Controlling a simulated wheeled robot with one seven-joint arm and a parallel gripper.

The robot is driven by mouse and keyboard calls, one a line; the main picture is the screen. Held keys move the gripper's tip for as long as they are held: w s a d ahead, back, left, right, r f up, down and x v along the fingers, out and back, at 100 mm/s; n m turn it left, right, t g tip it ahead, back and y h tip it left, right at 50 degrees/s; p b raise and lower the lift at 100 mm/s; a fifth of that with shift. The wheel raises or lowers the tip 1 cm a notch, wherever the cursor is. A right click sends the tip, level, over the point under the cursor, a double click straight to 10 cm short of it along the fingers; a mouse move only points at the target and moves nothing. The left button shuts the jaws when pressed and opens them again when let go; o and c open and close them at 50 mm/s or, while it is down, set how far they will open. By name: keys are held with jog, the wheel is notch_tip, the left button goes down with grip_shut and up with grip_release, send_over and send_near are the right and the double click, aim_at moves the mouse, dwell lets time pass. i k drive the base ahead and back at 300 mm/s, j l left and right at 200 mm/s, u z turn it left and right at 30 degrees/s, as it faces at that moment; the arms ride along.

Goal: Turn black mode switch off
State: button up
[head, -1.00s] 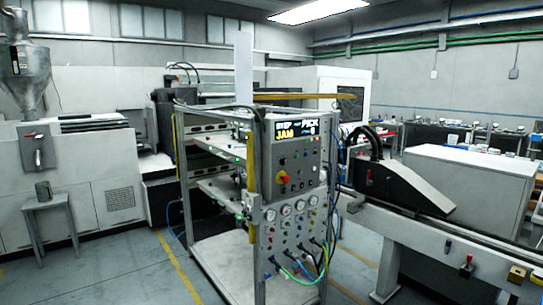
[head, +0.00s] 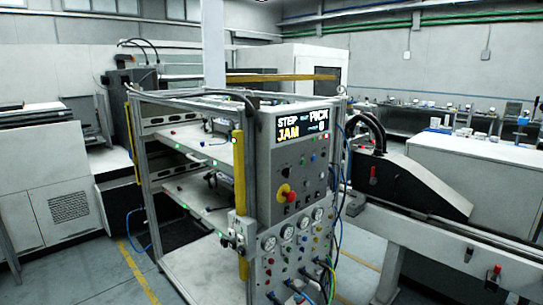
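The grey control panel (head: 265,160) stands upright on the front of the metal frame rack, near the middle of the head view. A small dark knob (head: 287,171) sits on it above the red and yellow emergency stop (head: 286,193); it looks like the black mode switch, but its setting is too small to tell. The display (head: 303,125) at the panel's top is lit and reads STEP, JAM and PICK. My gripper is not in view.
Gauges (head: 287,232) and hoses fill the lower panel. A yellow upright guard (head: 239,165) stands at the panel's left. A conveyor with a black sloped cover (head: 410,190) is close on the right. Open floor (head: 100,270) lies at the left.

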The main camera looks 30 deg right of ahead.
aim_at(286, 172)
jog(key=i+l, duration=0.15)
jog(key=l, duration=0.15)
jog(key=i+l+u, duration=0.15)
jog(key=l, duration=0.15)
jog(key=i+l, duration=0.1)
jog(key=l, duration=0.25)
jog(key=i+l+u, duration=0.1)
jog(key=l, duration=0.2)
jog(key=i+l+u, duration=0.1)
jog(key=l, duration=0.25)
jog(key=i, duration=0.05)
